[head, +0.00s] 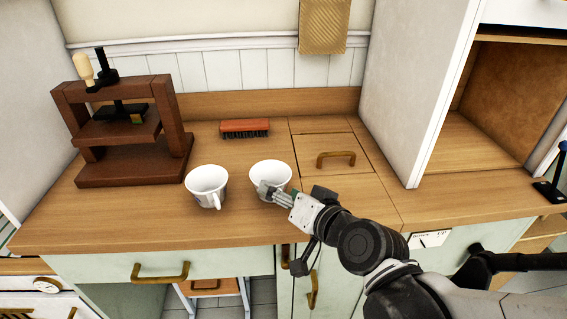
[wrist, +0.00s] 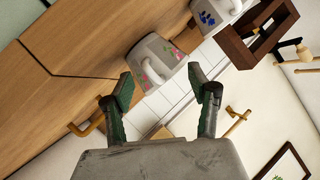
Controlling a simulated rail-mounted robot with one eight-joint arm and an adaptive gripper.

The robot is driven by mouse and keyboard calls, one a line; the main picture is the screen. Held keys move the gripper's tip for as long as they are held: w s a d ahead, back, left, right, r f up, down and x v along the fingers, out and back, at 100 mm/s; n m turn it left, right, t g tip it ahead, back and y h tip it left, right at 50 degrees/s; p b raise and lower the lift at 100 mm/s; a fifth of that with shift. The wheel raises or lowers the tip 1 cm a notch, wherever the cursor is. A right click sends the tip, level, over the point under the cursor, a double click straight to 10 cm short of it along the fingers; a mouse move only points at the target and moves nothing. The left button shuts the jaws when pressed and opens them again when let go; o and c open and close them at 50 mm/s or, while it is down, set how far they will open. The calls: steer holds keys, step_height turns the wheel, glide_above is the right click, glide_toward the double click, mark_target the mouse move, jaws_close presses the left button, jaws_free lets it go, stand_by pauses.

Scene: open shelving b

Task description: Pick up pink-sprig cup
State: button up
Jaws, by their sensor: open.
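The pink-sprig cup (head: 270,172) is the right one of two white cups on the wooden counter, upright. In the wrist view the pink-sprig cup (wrist: 155,57) shows pink flowers and green leaves, and lies ahead between the fingertips. My gripper (head: 267,189) is at the near side of this cup and hides part of its front. In the wrist view my gripper (wrist: 163,82) has its fingers spread with nothing between the pads. I cannot tell whether a finger touches the cup.
A second white cup (head: 206,184) with a blue sprig stands close on the left. A dark wooden press (head: 128,180) is further left. A brush (head: 245,128) lies behind. A brass handle (head: 337,156) rises from the counter at right, before a white cabinet side (head: 415,90).

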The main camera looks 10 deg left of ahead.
steer(key=shift+w+a+f, duration=0.15)
steer(key=shift+w+a, duration=0.15)
steer(key=shift+w, duration=0.05)
jaws_close()
stand_by(0.3)
